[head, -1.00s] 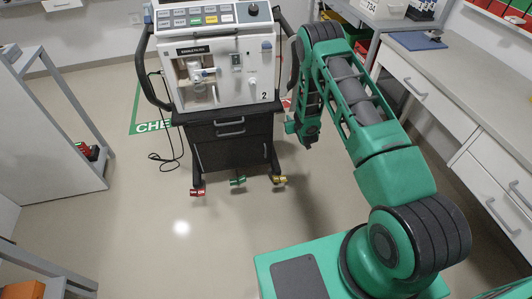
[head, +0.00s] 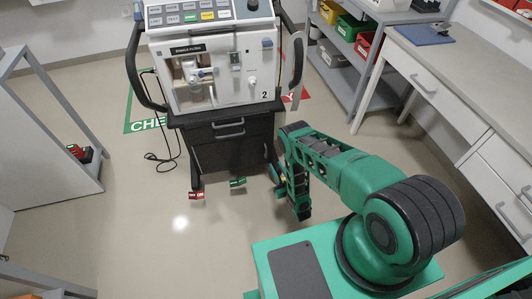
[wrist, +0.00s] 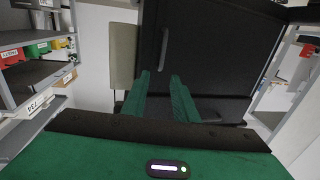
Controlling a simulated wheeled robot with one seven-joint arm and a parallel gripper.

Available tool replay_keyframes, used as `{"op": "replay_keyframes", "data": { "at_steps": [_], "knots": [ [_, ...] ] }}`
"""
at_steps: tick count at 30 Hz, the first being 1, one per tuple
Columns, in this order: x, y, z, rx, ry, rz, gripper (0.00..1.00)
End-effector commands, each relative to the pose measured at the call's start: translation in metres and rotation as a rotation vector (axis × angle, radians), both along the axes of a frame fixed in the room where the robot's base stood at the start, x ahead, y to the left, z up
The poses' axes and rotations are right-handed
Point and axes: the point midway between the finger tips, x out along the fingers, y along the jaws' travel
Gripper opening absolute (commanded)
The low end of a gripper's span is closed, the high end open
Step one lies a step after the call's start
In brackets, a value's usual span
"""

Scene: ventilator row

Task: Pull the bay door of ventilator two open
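Ventilator two (head: 215,80) is a white unit marked "2" on a dark wheeled cart. Its black bay door (head: 225,155) is low on the cart, under a drawer with a grey handle, and looks shut. In the wrist view the door (wrist: 205,60) fills the upper middle, with a dark vertical handle (wrist: 164,48) on it. My gripper (wrist: 160,75) is open and empty; its two green fingers point at the door, with the handle just beyond the tips and seemingly apart from them. In the head view my arm hangs low at the cart's right, largely hiding the gripper.
Shelving with coloured bins (head: 345,27) stands behind at the right, beside a white drawer counter (head: 425,75). A grey-framed white unit (head: 50,140) stands at the left. A cable (head: 165,157) lies left of the cart.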

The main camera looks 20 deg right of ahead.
Motion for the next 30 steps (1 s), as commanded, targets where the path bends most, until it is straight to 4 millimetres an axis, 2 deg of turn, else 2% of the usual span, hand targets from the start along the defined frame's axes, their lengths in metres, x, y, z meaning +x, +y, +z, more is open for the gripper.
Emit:
{"op": "replay_keyframes", "data": {
  "at_steps": [5, 18, 24, 30],
  "knots": [
    [0.017, 0.007, 0.001, 0.002, -0.005, 0.006, 0.27],
    [0.089, 0.021, 0.0, 0.0, -0.002, 0.01, 0.27],
    [0.103, 0.024, 0.0, 0.0, -0.001, 0.01, 0.27],
    [0.106, 0.024, 0.0, 0.0, -0.001, 0.01, 0.27]
  ]
}}
